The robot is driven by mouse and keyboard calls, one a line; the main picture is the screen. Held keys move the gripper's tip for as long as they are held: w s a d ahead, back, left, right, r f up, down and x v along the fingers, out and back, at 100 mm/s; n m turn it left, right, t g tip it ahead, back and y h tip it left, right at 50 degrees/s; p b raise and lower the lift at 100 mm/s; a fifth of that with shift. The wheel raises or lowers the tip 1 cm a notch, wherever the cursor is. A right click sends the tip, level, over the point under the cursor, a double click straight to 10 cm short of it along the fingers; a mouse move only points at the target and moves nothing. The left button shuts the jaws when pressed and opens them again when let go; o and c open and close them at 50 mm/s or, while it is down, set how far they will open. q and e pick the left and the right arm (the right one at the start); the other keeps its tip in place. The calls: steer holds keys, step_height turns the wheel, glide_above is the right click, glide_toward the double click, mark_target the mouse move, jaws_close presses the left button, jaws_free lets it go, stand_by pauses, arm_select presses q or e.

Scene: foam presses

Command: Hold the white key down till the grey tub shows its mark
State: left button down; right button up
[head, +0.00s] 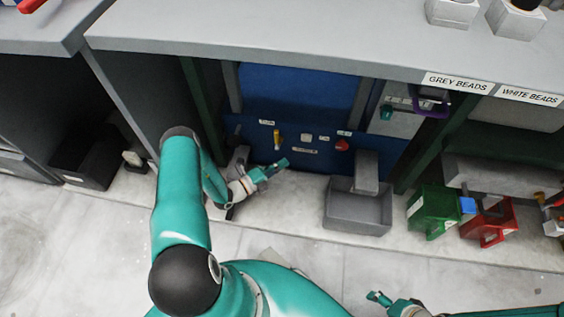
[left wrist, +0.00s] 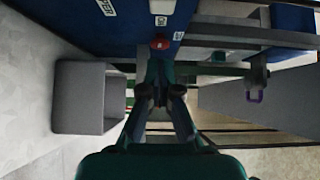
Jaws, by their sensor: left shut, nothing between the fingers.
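The white key (head: 306,137) is a small pale square on the blue panel (head: 255,148), between a yellow lever and a red knob. The grey tub (head: 357,212) stands on the floor below the panel, under a grey spout; I cannot make out a mark or any contents. It also shows in the left wrist view (left wrist: 85,97). My left gripper (head: 278,165) is shut and empty, in front of the panel, below and left of the key and apart from it. My right gripper (head: 378,298) is low, near the bottom edge; its fingers are too small to read.
The yellow lever (head: 277,139) and red knob (head: 342,145) flank the key. The grey spout (head: 366,172) hangs over the tub. Green (head: 431,211) and red (head: 488,221) containers stand to the right. A grey counter (head: 300,45) overhangs the panel. Floor in front is mostly clear.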

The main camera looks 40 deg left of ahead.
arm_select(q)
steer(key=b, duration=0.2)
glide_toward(309, 140)
steer(key=w+d, duration=0.2)
steer(key=d, duration=0.2)
steer(key=shift+w+a+b, duration=0.3)
steer(key=shift+w+a, duration=0.35)
steer(key=shift+w, duration=0.35)
steer(key=shift+w+a+b, duration=0.3)
steer(key=shift+w+a, duration=0.4)
steer(key=shift+w, duration=0.35)
